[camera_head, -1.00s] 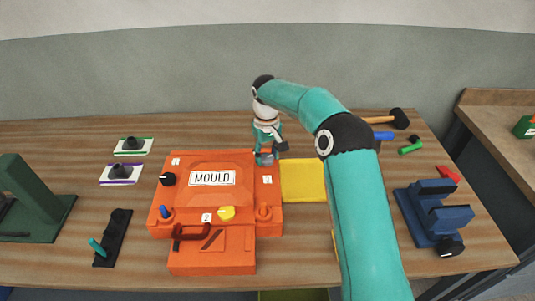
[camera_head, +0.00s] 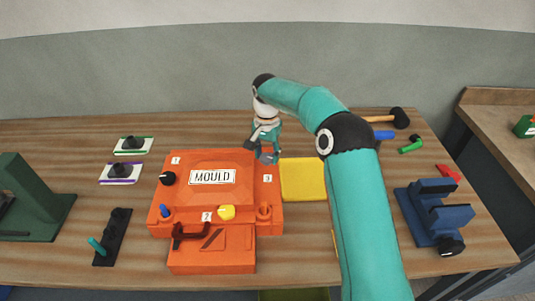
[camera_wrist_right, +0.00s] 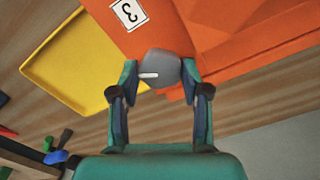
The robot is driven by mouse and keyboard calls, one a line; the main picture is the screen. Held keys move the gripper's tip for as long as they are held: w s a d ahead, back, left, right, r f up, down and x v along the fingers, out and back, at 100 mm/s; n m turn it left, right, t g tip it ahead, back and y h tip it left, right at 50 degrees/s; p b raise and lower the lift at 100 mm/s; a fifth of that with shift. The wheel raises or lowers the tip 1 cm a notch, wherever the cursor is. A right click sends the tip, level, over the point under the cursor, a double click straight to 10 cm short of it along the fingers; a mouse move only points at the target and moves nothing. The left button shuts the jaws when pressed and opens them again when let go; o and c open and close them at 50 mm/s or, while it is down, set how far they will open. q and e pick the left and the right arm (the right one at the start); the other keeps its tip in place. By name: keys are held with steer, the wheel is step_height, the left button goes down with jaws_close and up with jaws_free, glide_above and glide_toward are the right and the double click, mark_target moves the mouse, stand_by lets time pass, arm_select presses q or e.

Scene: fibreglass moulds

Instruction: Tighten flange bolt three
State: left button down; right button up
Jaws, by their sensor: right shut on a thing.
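The orange mould (camera_head: 215,165) lies on the bench with a MOULD label and number tags 1, 2 and 3. My right gripper (camera_head: 264,153) is at its back right corner, near tag 3 (camera_head: 267,178). In the right wrist view, the gripper (camera_wrist_right: 160,78) is shut on a grey round bolt head (camera_wrist_right: 162,66) with a white mark, beside the 3 tag (camera_wrist_right: 128,13). This is flange bolt three. A black knob (camera_head: 168,179) is by tag 1 and a yellow knob (camera_head: 226,212) by tag 2. My left gripper is out of view.
A yellow tray (camera_head: 303,180) lies right of the mould. A blue vise (camera_head: 440,212), a mallet (camera_head: 397,117) and a green-handled tool (camera_head: 411,146) are further right. Two small plates with black knobs (camera_head: 121,172) stand left. Bench between is clear.

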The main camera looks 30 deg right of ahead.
steer(key=m, duration=0.6)
steer(key=m+b, duration=0.1)
steer(key=m, duration=0.4)
steer(key=shift+m, duration=0.4)
steer(key=m, duration=0.6)
steer(key=shift+b, duration=0.3)
steer(key=m, duration=0.5)
steer(key=shift+s+m, duration=0.1)
steer(key=shift+m, duration=0.3)
steer(key=o, duration=1.1)
steer(key=shift+d, duration=0.1)
steer(key=shift+r, duration=0.15)
